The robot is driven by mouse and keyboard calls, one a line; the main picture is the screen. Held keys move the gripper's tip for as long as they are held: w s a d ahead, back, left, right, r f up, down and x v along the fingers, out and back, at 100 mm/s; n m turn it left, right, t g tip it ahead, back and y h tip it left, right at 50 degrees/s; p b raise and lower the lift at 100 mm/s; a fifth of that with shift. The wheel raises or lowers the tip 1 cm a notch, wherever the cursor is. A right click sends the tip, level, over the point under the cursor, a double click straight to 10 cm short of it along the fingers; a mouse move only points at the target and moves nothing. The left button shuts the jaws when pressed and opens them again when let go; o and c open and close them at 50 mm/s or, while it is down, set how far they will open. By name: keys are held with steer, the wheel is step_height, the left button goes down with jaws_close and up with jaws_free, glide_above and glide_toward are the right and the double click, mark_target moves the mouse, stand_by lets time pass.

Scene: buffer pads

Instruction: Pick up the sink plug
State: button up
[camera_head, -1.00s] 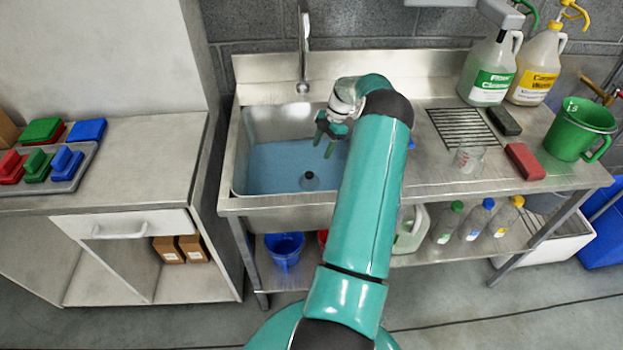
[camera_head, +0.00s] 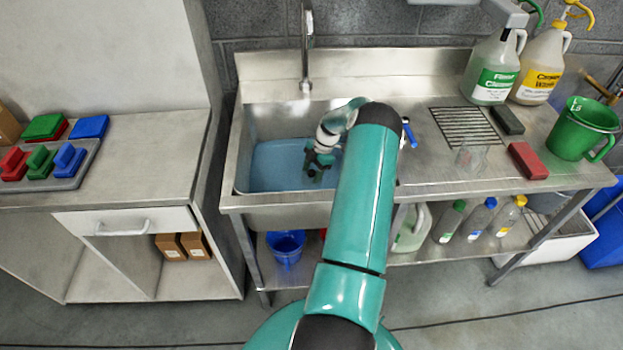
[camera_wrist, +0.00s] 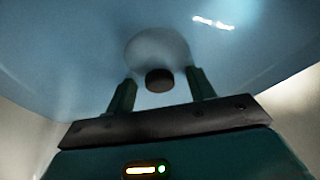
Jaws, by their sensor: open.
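The sink plug shows in the wrist view as a small dark round knob (camera_wrist: 159,80) in the blue water. A paler round patch lies around and above it in the picture. My gripper (camera_wrist: 161,92) is open, with one finger on each side of the knob in that view; I cannot tell whether either finger touches it. In the head view my gripper (camera_head: 318,168) is low over the blue water in the steel sink (camera_head: 290,210), and it hides the plug there.
The sink walls stand around my gripper. A faucet (camera_head: 306,50) rises behind the basin. To the right, the counter holds a drain grate (camera_head: 462,127), a glass beaker (camera_head: 470,158), a red block (camera_head: 527,160), a dark block (camera_head: 507,120), a green jug (camera_head: 583,130) and two large bottles.

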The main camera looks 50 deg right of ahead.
mark_target(309, 173)
steer(key=c, duration=1.1)
steer(key=shift+o, duration=0.2)
steer(key=shift+r, duration=0.1)
steer(key=shift+r, duration=0.45)
step_height(309, 173, up, 2)
steer(key=shift+r, duration=0.1)
steer(key=s+a+r, duration=0.1)
steer(key=s+r, duration=0.8)
steer(key=s, duration=0.5)
steer(key=shift+r, duration=0.4)
